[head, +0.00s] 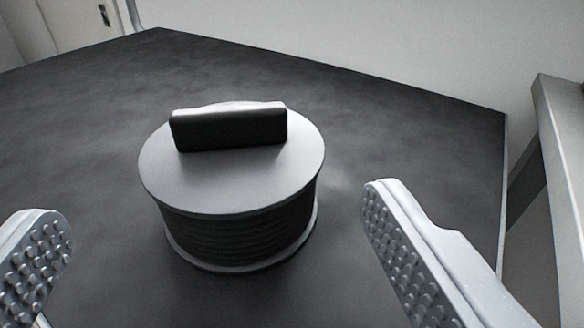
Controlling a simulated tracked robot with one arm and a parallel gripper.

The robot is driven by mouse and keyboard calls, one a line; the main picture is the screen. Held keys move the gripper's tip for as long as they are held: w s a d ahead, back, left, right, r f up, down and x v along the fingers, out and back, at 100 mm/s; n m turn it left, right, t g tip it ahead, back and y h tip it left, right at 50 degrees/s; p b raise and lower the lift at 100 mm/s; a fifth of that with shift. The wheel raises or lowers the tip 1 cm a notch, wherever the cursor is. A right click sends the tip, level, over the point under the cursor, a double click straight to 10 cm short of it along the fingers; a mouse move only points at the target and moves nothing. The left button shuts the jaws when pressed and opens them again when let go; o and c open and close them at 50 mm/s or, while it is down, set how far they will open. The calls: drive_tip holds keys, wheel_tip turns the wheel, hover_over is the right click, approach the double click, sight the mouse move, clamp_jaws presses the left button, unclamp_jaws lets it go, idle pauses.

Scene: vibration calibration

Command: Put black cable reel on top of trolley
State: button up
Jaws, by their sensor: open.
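The black cable reel (240,230) stands upright on a dark flat top (420,130). It has a grey round upper plate with a black block-shaped handle (230,128) on it, and a grey lower rim. My gripper (215,235) is open, with one studded finger at the lower left and the other at the lower right. The reel is ahead of the fingers and between them in the picture, with a gap on both sides. Neither finger touches it. I cannot tell whether the dark top belongs to the trolley.
A grey metal frame or table edge (562,130) stands at the right, beyond the dark top's right edge. A pale wall (400,45) runs behind, with a light door or cabinet (80,25) at the upper left. The dark surface around the reel is clear.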

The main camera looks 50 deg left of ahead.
drive_tip(key=shift+d, duration=0.1)
drive_tip(key=w+d+r+m+t+h, duration=0.1)
drive_tip(key=w+d+r+t+h, duration=0.3)
drive_tip(key=w+d+r, duration=0.45)
drive_tip(key=w+d+r+m+t+h, duration=0.1)
drive_tip(key=d+r+m+h, duration=0.15)
drive_tip(key=d+r, duration=0.45)
drive_tip(key=w+d+r+m+t+h, duration=0.15)
drive_tip(key=d+r+h, duration=0.3)
drive_tip(key=r, duration=0.55)
drive_tip(key=s+d+r+m+h, duration=0.1)
drive_tip(key=s+d+r+m, duration=0.2)
drive_tip(key=s+r, duration=0.6)
drive_tip(key=s+d+r+m+h, duration=0.1)
drive_tip(key=s+d+r+m, duration=0.2)
drive_tip(key=s+d+r, duration=0.3)
drive_tip(key=s+r, duration=0.3)
drive_tip(key=r, duration=0.4)
drive_tip(key=shift+s, duration=0.4)
drive_tip(key=shift+a+r, duration=0.1)
wheel_tip(320, 180, up, 8)
drive_tip(key=p, duration=0.7)
drive_tip(key=shift+s+f+p, duration=0.15)
drive_tip(key=shift+f+p, duration=0.05)
drive_tip(key=shift+p, duration=0.15)
